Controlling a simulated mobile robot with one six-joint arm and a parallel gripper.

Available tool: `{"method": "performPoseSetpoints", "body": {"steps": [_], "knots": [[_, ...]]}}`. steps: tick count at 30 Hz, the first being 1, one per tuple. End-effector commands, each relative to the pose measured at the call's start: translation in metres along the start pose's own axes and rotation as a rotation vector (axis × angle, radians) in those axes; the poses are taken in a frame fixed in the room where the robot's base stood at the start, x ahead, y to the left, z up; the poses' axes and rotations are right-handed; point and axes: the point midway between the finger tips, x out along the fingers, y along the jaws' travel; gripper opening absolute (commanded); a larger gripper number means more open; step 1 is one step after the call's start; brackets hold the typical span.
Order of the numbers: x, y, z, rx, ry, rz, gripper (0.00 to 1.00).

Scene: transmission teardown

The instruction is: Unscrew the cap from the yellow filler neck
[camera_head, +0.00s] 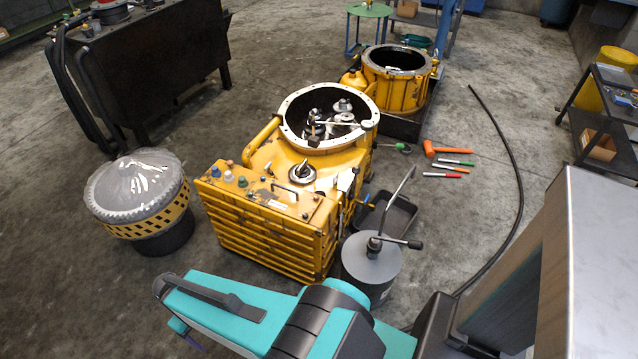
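The yellow transmission housing (265,235) stands on the floor in the middle of the camera_head view, with its round bell opening (318,89) facing up. A slanted yellow tube (262,133) on its left side looks like the filler neck. A cap on it is too small to make out for certain. My teal arm crosses the bottom of the view, below the housing. My gripper's fingers are not visible.
A wrapped drum (135,190) stands left of the housing. A grey canister with a pump handle (371,262) and a black tray (388,213) are at its right. A second yellow housing (397,90) stands behind. Hand tools and a black hose (515,170) lie on the right floor.

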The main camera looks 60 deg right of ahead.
Motion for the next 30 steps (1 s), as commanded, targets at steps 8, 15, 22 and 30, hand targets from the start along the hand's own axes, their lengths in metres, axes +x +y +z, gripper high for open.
{"method": "performPoseSetpoints", "body": {"steps": [8,15,22,30], "knots": [[0.107,-0.002,0.035,0.005,-0.102,0.004,0.80],[0.168,-0.003,0.063,0.005,-0.171,0.005,0.80],[0.186,-0.003,0.075,0.004,-0.196,0.006,0.80],[0.185,-0.003,0.075,0.004,-0.196,0.006,0.79]]}}
